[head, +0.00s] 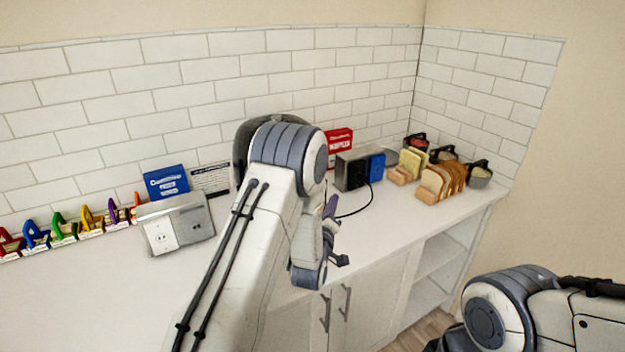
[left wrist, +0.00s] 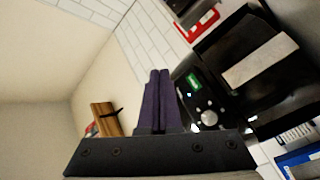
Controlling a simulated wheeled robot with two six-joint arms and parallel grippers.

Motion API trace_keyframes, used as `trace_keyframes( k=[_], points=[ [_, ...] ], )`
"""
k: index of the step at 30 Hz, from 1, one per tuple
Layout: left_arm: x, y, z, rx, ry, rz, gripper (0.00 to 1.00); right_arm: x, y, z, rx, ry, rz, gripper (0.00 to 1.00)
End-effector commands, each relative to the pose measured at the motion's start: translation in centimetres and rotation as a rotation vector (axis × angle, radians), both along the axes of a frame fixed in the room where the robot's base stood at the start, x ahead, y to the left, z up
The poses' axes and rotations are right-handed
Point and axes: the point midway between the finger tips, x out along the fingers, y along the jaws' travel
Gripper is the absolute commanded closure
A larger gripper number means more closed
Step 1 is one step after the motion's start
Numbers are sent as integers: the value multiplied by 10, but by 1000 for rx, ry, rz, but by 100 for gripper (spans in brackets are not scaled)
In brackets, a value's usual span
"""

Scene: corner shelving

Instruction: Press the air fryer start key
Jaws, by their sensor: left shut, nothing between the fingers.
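The air fryer (head: 243,150) is a dark rounded appliance against the tiled wall, mostly hidden behind my left arm in the head view. In the left wrist view, a black appliance (left wrist: 238,38), seemingly the air fryer, has a pale grey handle bar, a small green key (left wrist: 194,83) and a silver knob (left wrist: 209,117). My left gripper (head: 331,206) is shut and empty, in front of the counter's back row. Its purple fingers (left wrist: 159,72) lie just left of the green key in the wrist picture; I cannot tell the gap. My right gripper is out of view.
A silver toaster-like box (head: 176,222) stands on the counter left of my arm, with several coloured letter-like pieces further left. A dark box with a cord (head: 352,169), bread slices (head: 440,182) and dark-handled cups (head: 479,175) stand right. The front left counter is clear.

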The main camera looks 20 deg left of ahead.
Motion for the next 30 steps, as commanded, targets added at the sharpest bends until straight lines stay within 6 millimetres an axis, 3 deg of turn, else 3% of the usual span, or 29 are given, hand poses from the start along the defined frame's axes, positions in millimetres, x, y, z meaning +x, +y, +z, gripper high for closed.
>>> trace_keyframes(
  k=[8, 21, 30],
  points=[
    [3, 3, 1, 1, 1, 1, 100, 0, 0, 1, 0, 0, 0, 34],
    [37, 48, 1, 2, 0, 2, 100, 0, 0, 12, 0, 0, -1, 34],
    [53, 67, 0, 2, 1, -1, 100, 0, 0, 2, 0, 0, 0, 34]
  ],
)
